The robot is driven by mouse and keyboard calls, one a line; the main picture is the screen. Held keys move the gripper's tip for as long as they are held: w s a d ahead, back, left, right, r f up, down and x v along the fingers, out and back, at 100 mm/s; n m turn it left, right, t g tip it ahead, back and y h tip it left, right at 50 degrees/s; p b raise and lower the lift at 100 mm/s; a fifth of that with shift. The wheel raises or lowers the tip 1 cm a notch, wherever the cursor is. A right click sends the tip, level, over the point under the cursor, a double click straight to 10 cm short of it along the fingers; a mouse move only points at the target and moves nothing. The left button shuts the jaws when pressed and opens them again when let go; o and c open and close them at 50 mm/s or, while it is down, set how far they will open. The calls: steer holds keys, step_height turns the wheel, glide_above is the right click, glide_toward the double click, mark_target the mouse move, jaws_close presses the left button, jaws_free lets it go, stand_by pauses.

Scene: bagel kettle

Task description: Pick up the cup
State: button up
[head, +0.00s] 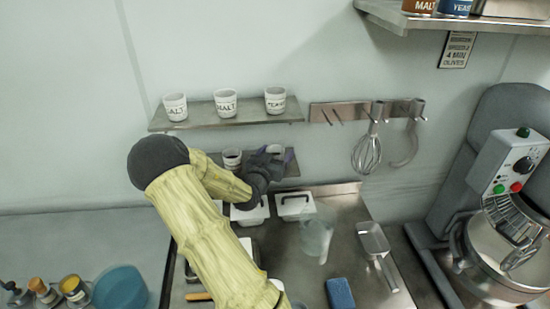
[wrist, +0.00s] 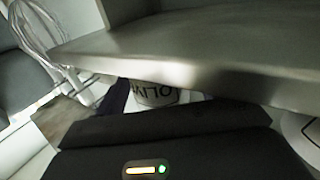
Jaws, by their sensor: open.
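A white cup with dark lettering that seems to begin "OLIV" (wrist: 155,93) shows in the wrist view, just past the dark gripper body and below a shelf edge. In the head view a cup (head: 275,150) on the lower shelf is mostly hidden behind my gripper (head: 270,163). My gripper is open at that shelf. A dark purple finger shows left of the cup in the wrist view; whether it touches the cup I cannot tell. Another cup (head: 232,158) stands to the left on the lower shelf. Three labelled white cups, the left (head: 175,106), middle (head: 226,103) and right (head: 275,99), stand on the upper shelf.
The upper shelf (head: 200,117) hangs close above my gripper; its metal edge (wrist: 200,60) fills much of the wrist view. A rack (head: 345,111) with a whisk (head: 367,153) is to the right. White lidded containers (head: 295,206) and a clear jug (head: 316,238) stand below.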

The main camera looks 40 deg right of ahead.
stand_by(0.3)
steer(key=c, duration=1.1)
steer(key=shift+o, duration=0.2)
steer(key=shift+a, duration=0.1)
